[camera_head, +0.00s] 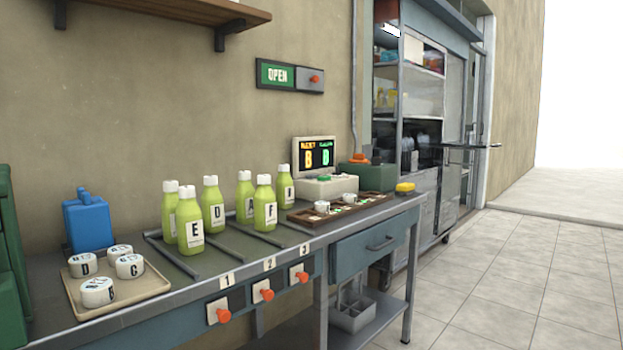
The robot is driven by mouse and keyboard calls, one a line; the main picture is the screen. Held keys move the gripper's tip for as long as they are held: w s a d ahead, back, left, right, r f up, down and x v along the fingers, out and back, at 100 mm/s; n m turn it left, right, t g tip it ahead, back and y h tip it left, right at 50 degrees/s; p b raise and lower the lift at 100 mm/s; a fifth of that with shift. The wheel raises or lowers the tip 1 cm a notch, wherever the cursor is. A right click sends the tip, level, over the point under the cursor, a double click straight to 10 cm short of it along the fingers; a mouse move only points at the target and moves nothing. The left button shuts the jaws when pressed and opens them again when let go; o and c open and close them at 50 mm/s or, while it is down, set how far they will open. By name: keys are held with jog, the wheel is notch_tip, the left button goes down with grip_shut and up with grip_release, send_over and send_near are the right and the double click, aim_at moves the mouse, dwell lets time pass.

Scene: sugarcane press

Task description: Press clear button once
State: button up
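No button here carries a label I can read as "clear". A green box (364,177) with an orange button (359,158) on top stands at the counter's back right. Left of it, a pale console (322,190) with a small green button (324,178) sits below a screen (314,156). The screen shows an orange "B" and a green "D"; its small text is unreadable. Three orange knobs (267,294) on the counter front are marked 1, 2 and 3. My gripper is not in view.
Several green bottles (189,225) with letter labels stand in lanes on the counter. A tray (150,283) of lettered white caps, a blue container (88,222) and a brown cap rack (371,205) share it. Tiled floor at right is clear.

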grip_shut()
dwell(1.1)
